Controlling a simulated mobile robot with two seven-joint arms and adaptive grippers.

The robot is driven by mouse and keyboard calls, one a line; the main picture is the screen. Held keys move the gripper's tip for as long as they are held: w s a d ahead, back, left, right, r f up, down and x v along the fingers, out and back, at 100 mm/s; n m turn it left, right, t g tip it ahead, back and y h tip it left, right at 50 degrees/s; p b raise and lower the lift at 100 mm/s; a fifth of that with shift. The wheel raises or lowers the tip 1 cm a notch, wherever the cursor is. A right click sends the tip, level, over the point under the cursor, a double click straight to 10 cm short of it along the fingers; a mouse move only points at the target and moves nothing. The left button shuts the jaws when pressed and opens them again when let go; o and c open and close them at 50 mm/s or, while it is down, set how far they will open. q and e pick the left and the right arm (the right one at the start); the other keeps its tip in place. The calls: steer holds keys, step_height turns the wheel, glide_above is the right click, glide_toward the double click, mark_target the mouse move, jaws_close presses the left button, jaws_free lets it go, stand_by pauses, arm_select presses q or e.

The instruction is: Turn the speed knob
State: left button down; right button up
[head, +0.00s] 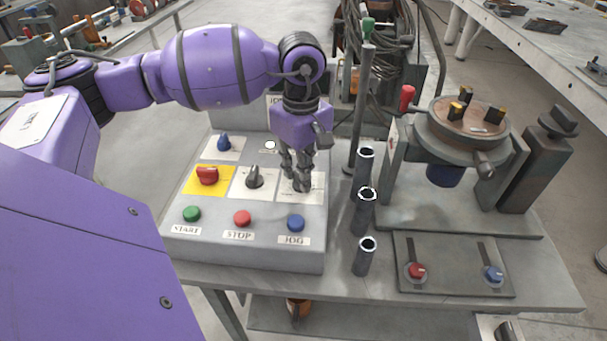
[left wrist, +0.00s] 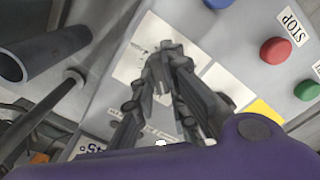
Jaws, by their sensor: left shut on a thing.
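My left gripper (head: 299,184) reaches down from above onto the white plate (head: 316,188) at the right of the grey control panel's middle row. In the left wrist view, the fingers (left wrist: 165,60) are closed together over this plate (left wrist: 132,66). They are shut on a small grey knob, mostly hidden between the fingertips. I cannot read its label, so I cannot confirm it is the speed knob, nor tell its angle. A dark grey selector knob (head: 254,178) stands on the plate just to the left, apart from my fingers. My right gripper is not in view.
The panel also has a red switch (head: 207,176), a blue knob (head: 224,143), and green START (head: 191,214), red STOP (head: 242,218) and blue JOG (head: 295,223) buttons. Several metal tubes (head: 364,256) stand close right of the panel. A round positioner table (head: 463,125) is farther right.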

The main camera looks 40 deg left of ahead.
arm_select(q)
steer(key=m+b, duration=0.1)
steer(key=m, duration=0.1)
steer(key=shift+f+m, duration=0.1)
steer(key=shift+m, duration=0.3)
steer(key=m+b, duration=0.2)
steer(key=m, duration=0.1)
steer(key=shift+m, duration=0.3)
steer(key=m+b, duration=0.2)
steer(key=m, duration=0.4)
steer(key=shift+m+b, duration=0.3)
steer(key=shift+b, duration=0.05)
steer(key=shift+m, duration=0.7)
steer(key=shift+b, duration=0.3)
steer(key=c, duration=1.8)
jaws_free()
steer(key=shift+o, duration=0.2)
